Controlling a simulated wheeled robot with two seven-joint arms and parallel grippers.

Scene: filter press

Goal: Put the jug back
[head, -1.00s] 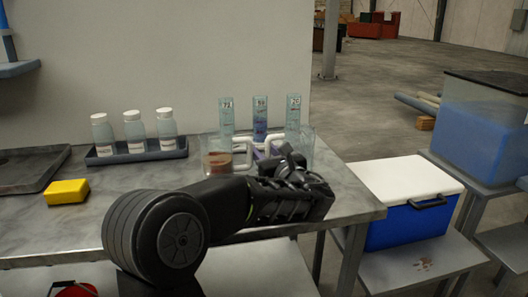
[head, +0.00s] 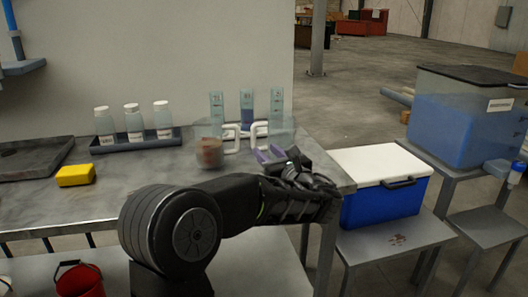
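Two clear jugs with white handles stand near the right end of the grey bench. The left jug (head: 209,153) holds something brownish. The right jug (head: 283,134) looks clear and empty, and its handle (head: 260,134) faces left. My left gripper (head: 269,154) is in front of the right jug, just below its handle in the picture. Its purple fingers look apart with nothing between them. The wrist hides part of the bench's front edge. My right gripper is out of view.
Three cylinders with number labels (head: 246,106) stand behind the jugs. A tray (head: 165,143) holds three white-capped bottles. A yellow block (head: 75,175) lies at left. A blue and white cooler (head: 385,205) and a blue tank (head: 455,125) stand right of the bench.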

